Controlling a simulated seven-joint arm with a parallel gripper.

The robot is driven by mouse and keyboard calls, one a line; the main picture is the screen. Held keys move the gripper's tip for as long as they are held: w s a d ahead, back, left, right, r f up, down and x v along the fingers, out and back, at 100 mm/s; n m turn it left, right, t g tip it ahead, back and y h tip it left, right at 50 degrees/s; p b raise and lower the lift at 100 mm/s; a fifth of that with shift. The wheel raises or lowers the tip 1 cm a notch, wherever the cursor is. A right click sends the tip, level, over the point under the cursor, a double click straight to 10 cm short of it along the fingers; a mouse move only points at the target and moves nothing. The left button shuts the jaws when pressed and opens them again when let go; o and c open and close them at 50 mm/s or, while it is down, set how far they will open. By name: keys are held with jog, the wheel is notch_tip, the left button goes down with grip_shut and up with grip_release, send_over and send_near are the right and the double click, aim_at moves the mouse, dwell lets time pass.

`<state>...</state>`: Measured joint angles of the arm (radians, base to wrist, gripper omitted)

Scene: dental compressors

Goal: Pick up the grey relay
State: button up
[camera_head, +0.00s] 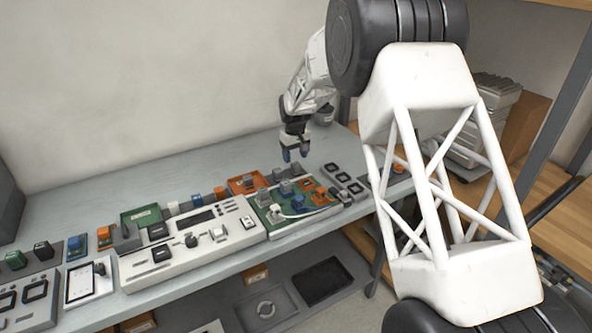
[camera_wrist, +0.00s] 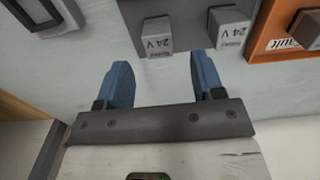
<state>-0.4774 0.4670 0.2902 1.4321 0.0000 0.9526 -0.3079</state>
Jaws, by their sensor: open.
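Two grey relay blocks, each labelled "24 V", sit on a dark grey plate (camera_wrist: 188,12) in the wrist view: one grey relay (camera_wrist: 157,36) near the middle, another (camera_wrist: 229,27) to its right. In the head view, small grey blocks, including one grey block (camera_head: 286,187), stand in the cluster below my gripper; I cannot tell which match. My gripper (camera_head: 295,155) is above the bench with its blue fingers pointing down. In the wrist view my gripper (camera_wrist: 162,82) is open with nothing between its fingers. The middle relay lies just beyond the fingertips, between their lines.
An orange plate (camera_wrist: 270,40) with a block adjoins the right relay, and a black-framed part (camera_wrist: 38,12) is at upper left. On the bench (camera_head: 180,172), a green board (camera_head: 318,207) and a white control panel (camera_head: 215,250) crowd the front.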

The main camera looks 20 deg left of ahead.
aim_at(295, 163)
jog(key=shift+d+f, duration=0.1)
jog(key=shift+f, duration=2.45)
jog(key=c, duration=1)
jog(key=shift+r, duration=5)
jog(key=shift+s, duration=0.1)
jog(key=s+d, duration=0.6)
jog(key=s, duration=0.2)
